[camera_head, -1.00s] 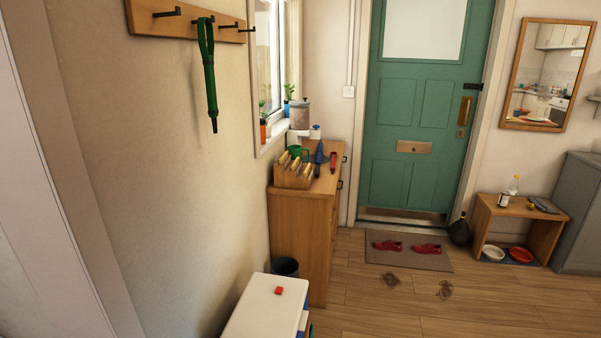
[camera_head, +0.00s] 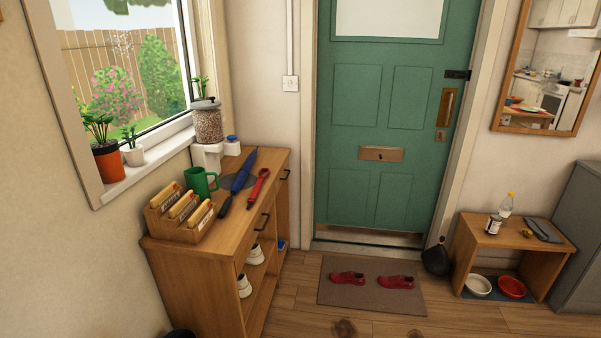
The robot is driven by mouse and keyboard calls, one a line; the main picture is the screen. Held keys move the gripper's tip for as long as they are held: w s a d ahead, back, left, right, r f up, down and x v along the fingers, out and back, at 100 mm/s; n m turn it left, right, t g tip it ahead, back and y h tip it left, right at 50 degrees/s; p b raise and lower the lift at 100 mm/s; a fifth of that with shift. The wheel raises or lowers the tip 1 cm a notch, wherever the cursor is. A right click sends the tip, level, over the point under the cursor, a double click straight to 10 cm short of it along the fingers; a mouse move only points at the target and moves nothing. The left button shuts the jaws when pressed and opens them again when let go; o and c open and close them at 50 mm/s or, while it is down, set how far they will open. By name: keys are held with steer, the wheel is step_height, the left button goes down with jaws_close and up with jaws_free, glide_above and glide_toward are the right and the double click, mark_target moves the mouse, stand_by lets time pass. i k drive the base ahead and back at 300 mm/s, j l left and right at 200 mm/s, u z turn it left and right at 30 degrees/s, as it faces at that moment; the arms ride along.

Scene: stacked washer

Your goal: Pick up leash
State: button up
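No leash can be made out for certain in the current head view. The green strap on the wall hook is out of view now. A red item with a looped end (camera_head: 258,187) lies on the wooden cabinet (camera_head: 200,282) by the window; I cannot tell what it is. A long dark blue item (camera_head: 240,172) lies beside it, apparently a folded umbrella. My gripper is not in view.
The cabinet top also holds a card box (camera_head: 181,214), a green mug (camera_head: 199,182) and a jar (camera_head: 207,122). A doormat (camera_head: 371,299) with red shoes lies before the green door (camera_head: 382,135). A low bench (camera_head: 507,236) stands right.

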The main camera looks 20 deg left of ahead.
mark_target(250, 200)
steer(key=i+u, duration=0.15)
steer(key=i, duration=0.3)
steer(key=i+l+u, duration=0.1)
steer(key=i, duration=0.35)
steer(key=i+l+u, duration=0.15)
steer(key=i, duration=0.25)
steer(key=i+l+u, duration=0.1)
steer(key=i, duration=0.35)
steer(key=l, duration=0.1)
